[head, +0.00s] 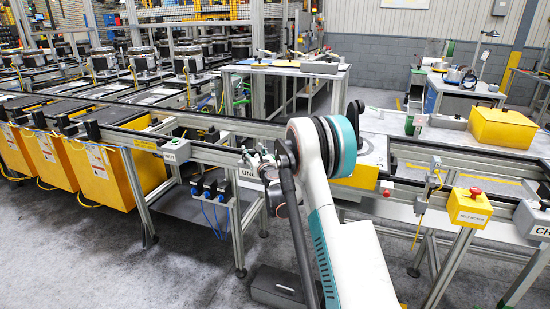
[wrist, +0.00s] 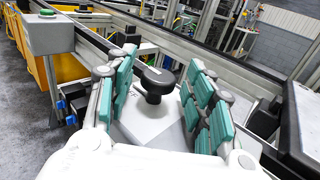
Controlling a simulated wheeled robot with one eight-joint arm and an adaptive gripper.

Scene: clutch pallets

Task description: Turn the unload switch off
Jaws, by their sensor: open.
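The unload switch is a black rotary knob (wrist: 157,84) on a pale grey box (wrist: 148,122) in the wrist view. My gripper (wrist: 163,72) is open, with teal-padded fingers on the left and right of the knob. I cannot tell whether a finger touches it. In the head view my gripper (head: 258,160) is at the conveyor's front rail. A label starting with "UN" (head: 248,173) shows just below it, its rest hidden by my arm. The knob is hidden in the head view, and its on or off setting is not clear.
A grey box with a green button (wrist: 47,14) stands to the left on the same rail. Yellow bins (head: 110,165) hang along the conveyor at left. A yellow box with a red button (head: 470,206) is at right. The grey floor (head: 190,270) in front is mostly clear.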

